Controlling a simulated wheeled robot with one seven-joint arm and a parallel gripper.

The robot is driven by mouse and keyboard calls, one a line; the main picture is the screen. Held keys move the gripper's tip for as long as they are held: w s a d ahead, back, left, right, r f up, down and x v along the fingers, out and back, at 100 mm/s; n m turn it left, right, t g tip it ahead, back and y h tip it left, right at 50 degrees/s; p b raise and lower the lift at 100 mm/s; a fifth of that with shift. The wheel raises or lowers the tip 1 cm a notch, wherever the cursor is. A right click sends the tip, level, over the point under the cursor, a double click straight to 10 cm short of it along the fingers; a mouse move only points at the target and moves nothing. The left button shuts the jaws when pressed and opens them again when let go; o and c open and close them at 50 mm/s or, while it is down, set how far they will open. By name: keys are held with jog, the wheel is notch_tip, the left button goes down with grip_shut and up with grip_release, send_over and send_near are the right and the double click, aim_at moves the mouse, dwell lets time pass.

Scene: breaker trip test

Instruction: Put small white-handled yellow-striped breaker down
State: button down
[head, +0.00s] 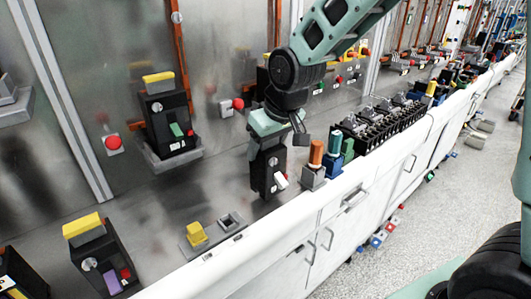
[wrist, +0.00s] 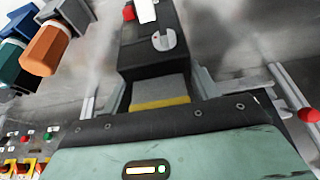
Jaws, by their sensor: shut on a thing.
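The small breaker (head: 266,174) is a black upright block with a white handle (head: 281,181) on its front. My gripper (head: 268,140) is above it and shut on its upper end. In the wrist view the breaker (wrist: 150,55) extends away between my fingers (wrist: 160,92), with a grey end and a yellow stripe (wrist: 160,103) close to the palm. Its base is at or just above the steel worktop (head: 225,190); I cannot tell whether they touch.
A yellow button block (head: 196,235) and an open square holder (head: 230,222) lie in front on the worktop. Orange (head: 316,155) and blue (head: 333,150) handled pieces stand close on the right. A green-handled breaker (head: 168,120) is at the back left, a purple-handled one (head: 103,262) at the front left.

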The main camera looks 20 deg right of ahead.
jog(key=shift+f, duration=1.15)
jog(key=shift+f, duration=0.2)
jog(key=shift+c, duration=2)
grip_release()
